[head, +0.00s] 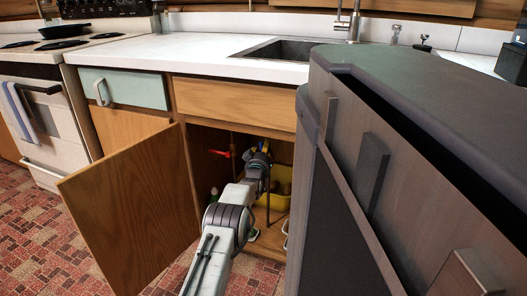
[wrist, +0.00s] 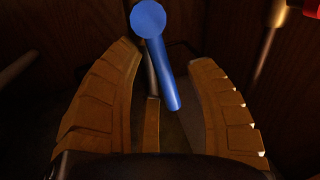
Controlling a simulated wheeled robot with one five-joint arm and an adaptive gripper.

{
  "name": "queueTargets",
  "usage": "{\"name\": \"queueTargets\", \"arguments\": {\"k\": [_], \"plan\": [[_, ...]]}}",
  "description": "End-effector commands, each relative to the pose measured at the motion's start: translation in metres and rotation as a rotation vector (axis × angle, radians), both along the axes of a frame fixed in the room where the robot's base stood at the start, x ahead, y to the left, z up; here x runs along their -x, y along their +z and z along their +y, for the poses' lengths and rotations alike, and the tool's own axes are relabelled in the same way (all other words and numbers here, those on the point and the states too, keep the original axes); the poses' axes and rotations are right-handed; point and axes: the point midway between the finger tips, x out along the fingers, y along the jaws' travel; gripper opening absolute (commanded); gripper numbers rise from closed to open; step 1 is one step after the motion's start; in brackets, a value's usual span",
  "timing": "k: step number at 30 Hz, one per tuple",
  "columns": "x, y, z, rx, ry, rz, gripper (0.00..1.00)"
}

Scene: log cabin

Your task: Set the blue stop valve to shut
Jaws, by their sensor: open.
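The blue stop valve's handle (wrist: 171,85) shows in the wrist view as a blue lever with a round end at the top, slanting down to the right. My gripper (wrist: 165,58) is open, with one tan finger on each side of the lever. The lever lies between the fingers in the picture, with gaps on both sides; its depth relative to the fingertips is unclear. In the head view my gripper (head: 260,152) is inside the open cabinet under the sink, and it largely hides the blue valve.
A red valve handle (head: 219,153) is left of my gripper in the cabinet. A yellow bin (head: 278,200) stands below. The open wooden door (head: 130,210) bounds the left side. The wrist view shows a brass pipe (wrist: 268,45).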

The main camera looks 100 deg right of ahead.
Motion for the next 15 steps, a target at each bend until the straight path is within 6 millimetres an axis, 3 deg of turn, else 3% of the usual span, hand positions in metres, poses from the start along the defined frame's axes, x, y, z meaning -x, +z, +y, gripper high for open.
{"name": "queueTargets", "arguments": {"k": [2, 15], "plan": [[0.0, -0.0001, 0.0, 0.0, 0.0, 0.0, 0.52], [0.0, 0.0, 0.0001, 0.0, 0.0, 0.0, 0.12]]}}
